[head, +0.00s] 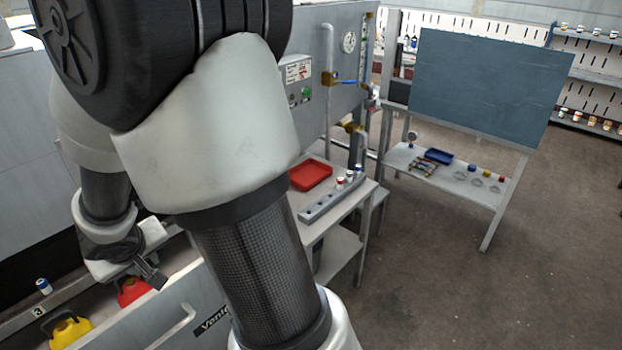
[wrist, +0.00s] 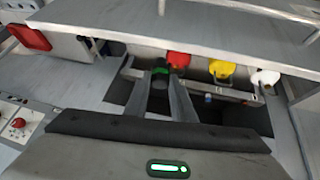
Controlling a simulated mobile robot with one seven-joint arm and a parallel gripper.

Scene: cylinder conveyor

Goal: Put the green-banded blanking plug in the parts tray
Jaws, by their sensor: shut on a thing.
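In the wrist view my gripper (wrist: 160,74) is shut on a small dark thing with green on it, the green-banded blanking plug (wrist: 160,70), held between the fingertips. In the head view my gripper (head: 152,276) hangs over the trough at lower left, and the plug cannot be made out there. A red tray (head: 311,175) lies on the grey bench right of my arm; a red tray-like shape (wrist: 30,38) shows at upper left of the wrist view. I cannot tell which tray is the parts tray.
A blue-and-white cylinder (head: 43,286) stands by the number 3. A grey rack (head: 330,202) borders the red tray.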

